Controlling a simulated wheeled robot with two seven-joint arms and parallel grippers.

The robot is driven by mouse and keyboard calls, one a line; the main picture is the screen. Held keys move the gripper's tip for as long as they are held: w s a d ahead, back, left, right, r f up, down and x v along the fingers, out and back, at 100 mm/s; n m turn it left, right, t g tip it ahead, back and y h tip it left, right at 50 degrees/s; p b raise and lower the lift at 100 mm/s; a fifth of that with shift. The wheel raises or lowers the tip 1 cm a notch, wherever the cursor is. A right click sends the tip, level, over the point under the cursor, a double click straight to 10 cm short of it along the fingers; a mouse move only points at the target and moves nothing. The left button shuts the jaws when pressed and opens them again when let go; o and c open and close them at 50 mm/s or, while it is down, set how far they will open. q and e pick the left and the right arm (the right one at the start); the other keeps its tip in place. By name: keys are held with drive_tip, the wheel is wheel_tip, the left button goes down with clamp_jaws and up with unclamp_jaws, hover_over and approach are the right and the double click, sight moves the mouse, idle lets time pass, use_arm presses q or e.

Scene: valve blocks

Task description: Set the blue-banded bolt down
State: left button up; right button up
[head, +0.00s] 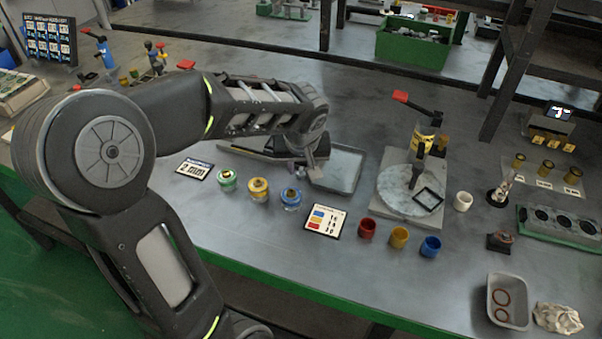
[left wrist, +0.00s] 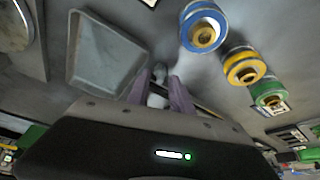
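My left gripper (head: 300,170) is low over the bench, between the shallow grey tray and the blue-ringed round piece. In the left wrist view its two purple fingers (left wrist: 160,88) stand a little apart, with a small grey metal piece, apparently the bolt (left wrist: 160,71), between their tips. No blue band can be made out on it, and whether it touches the bench is unclear. The blue-ringed piece (head: 290,196) stands upright close by, with a yellow one (head: 258,188) and a green one (head: 227,180) in a row to its left. My right gripper is not in view.
The grey tray (head: 351,158) lies just right of my gripper. A colour card (head: 325,221) and red (head: 367,229), yellow (head: 399,237) and blue (head: 431,246) cups stand nearer the front edge. A round plate fixture (head: 400,200) is farther right.

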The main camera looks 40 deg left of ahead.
use_arm(q)
drive_tip(key=shift+c, duration=0.5)
clamp_jaws()
